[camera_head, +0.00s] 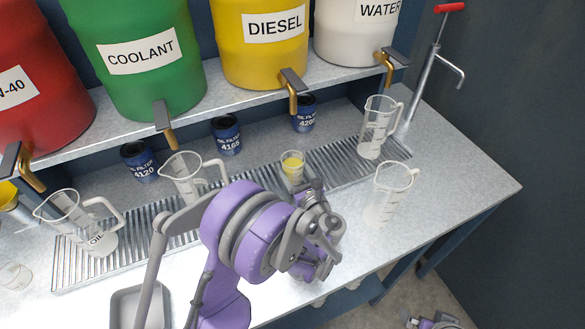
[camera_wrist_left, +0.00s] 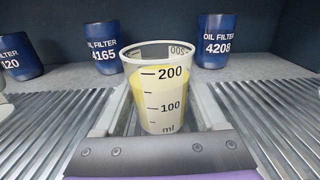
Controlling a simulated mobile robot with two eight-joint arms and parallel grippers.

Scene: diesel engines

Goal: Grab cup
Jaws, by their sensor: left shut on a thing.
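A small clear measuring cup (camera_head: 292,167) with yellow liquid stands upright over the ribbed drain grate, below the diesel tap. In the left wrist view the cup (camera_wrist_left: 160,100) shows marks for 100 and 200 ml. My left gripper (camera_head: 304,184) is shut on the cup, with one finger along each side. In the left wrist view its fingers (camera_wrist_left: 160,118) flank the cup's lower part. The cup's base is partly hidden by the gripper. My right gripper does not show clearly; only a grey and purple part of mine shows at the bottom edge of the head view.
Several clear jugs stand around: one (camera_head: 186,178) left, one (camera_head: 377,127) right on the grate (camera_head: 345,172), another (camera_head: 390,192) on the counter. Blue oil filters (camera_head: 226,134) stand behind. Taps (camera_head: 291,90) hang from the barrel shelf above. The counter's right end is clear.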

